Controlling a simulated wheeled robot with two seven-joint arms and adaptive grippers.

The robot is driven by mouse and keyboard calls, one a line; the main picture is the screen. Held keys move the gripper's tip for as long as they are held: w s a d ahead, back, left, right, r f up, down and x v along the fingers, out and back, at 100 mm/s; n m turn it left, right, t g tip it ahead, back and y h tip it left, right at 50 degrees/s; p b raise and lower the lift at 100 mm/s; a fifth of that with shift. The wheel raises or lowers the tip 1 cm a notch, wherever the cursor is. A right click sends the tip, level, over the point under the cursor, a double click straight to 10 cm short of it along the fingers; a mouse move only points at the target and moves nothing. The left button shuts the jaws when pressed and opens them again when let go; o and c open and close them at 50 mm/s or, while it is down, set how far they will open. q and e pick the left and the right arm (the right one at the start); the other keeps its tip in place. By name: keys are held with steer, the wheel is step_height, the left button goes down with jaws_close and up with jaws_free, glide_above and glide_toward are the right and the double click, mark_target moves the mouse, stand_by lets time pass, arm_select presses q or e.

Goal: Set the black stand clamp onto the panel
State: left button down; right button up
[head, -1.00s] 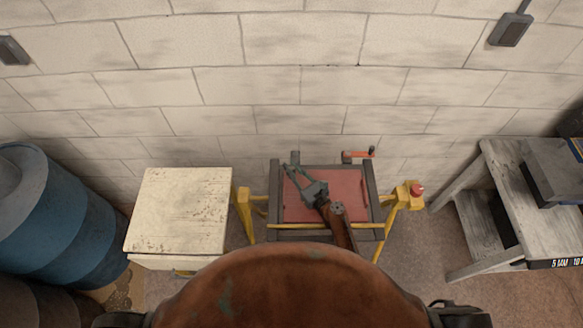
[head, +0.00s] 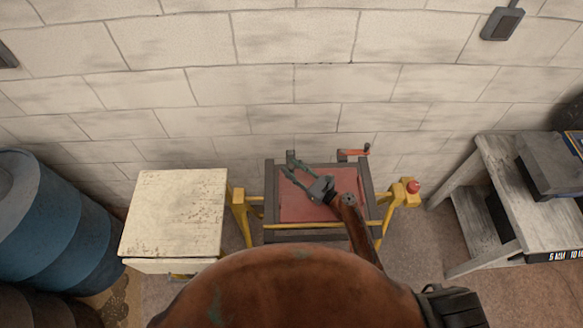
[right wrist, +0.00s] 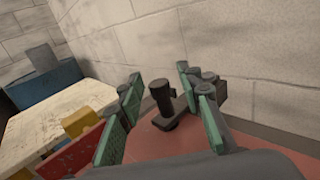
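The red panel (head: 300,208) lies flat in a dark frame on a yellow stand. The black stand clamp (right wrist: 163,98) has an upright round post and a short arm. It stands at the panel's far edge, and it shows at the back left of the frame in the head view (head: 291,157). My right gripper (head: 290,166) is open over the panel. In the right wrist view its green-padded fingers (right wrist: 160,108) are on either side of the clamp, with gaps visible. The clamp's underside is hidden. My left gripper is out of view.
A red-handled clamp (head: 354,153) sits at the frame's back right. A worn white cabinet (head: 175,215) stands left of the stand, with blue barrels (head: 45,220) beyond. A grey bench (head: 500,190) is at right. A block wall closes the back.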

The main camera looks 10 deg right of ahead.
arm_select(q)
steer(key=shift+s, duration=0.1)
arm_select(e)
steer(key=shift+w, duration=0.1)
steer(key=shift+s+d, duration=0.15)
steer(key=shift+s, duration=0.05)
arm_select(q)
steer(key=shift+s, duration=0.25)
arm_select(e)
steer(key=v, duration=1.1)
steer(key=shift+s+d, duration=0.15)
steer(key=shift+s, duration=0.05)
